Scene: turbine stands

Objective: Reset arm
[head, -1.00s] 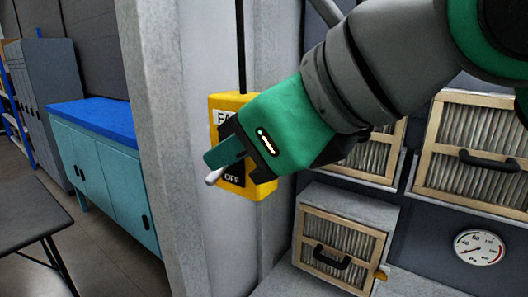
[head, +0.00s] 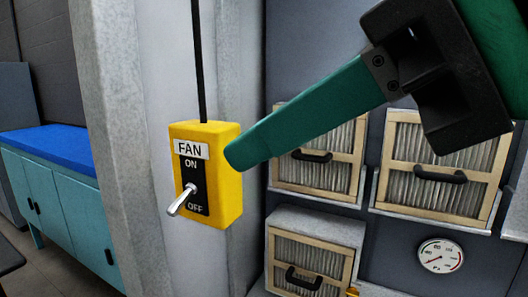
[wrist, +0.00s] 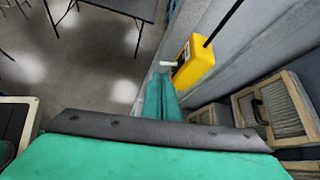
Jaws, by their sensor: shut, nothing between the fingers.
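My gripper (head: 236,156) reaches in from the upper right in the head view, its green fingers together and empty. In the picture its tip overlaps the right edge of the yellow fan switch box (head: 228,190); I cannot tell whether they touch. The box is labelled FAN, with ON above and OFF below. Its silver lever (head: 181,201) points down toward OFF. In the wrist view the green fingers (wrist: 160,98) are side by side, just below the yellow box (wrist: 195,62) and its pale lever (wrist: 167,64).
A grey pillar (head: 115,130) stands left of the box, and a black cable (head: 199,60) runs up from it. Framed filters with black handles (head: 440,175) sit on the right, near a round gauge (head: 440,256). A blue-topped cabinet (head: 50,148) stands at the left.

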